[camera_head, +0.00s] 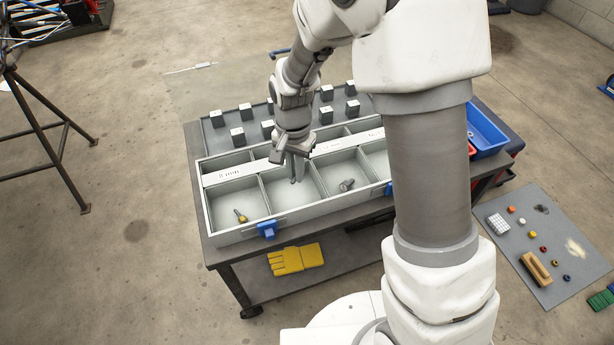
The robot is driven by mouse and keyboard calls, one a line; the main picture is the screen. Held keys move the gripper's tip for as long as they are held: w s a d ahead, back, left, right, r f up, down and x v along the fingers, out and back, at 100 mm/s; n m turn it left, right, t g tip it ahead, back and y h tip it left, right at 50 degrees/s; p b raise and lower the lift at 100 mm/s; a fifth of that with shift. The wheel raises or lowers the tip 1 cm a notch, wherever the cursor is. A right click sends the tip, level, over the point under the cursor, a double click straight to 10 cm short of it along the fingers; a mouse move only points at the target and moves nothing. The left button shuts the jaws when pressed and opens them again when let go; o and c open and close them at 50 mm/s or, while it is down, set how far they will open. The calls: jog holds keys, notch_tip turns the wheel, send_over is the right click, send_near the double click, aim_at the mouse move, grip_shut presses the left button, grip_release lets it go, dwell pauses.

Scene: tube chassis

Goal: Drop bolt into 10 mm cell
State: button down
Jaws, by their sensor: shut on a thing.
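A grey sorting tray (253,233) with several cells stands on the cart, and a white label strip (236,173) runs across it. Its printing is too small to read, so I cannot tell which cell is the 10 mm one. My gripper (294,178) points down over the second front cell from the left. It is shut on a small bolt, mostly hidden by the fingers. A brass-coloured bolt (241,216) lies in the leftmost front cell. A grey bolt (347,184) lies in the third front cell.
Dark blocks (238,137) stand on a grey mat behind the tray. Blue clips (267,229) sit on the tray's front wall. A blue bin (486,130) is at the right, partly behind my arm. Yellow gloves (296,259) lie on the lower shelf.

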jog(key=shift+f+b, duration=0.3)
jog(key=shift+f, duration=0.5)
jog(key=c, duration=0.9)
grip_release()
jog(key=shift+r, duration=0.1)
notch_tip(320, 180, up, 17)
jog(key=p, duration=0.6)
jog(key=shift+r, duration=0.2)
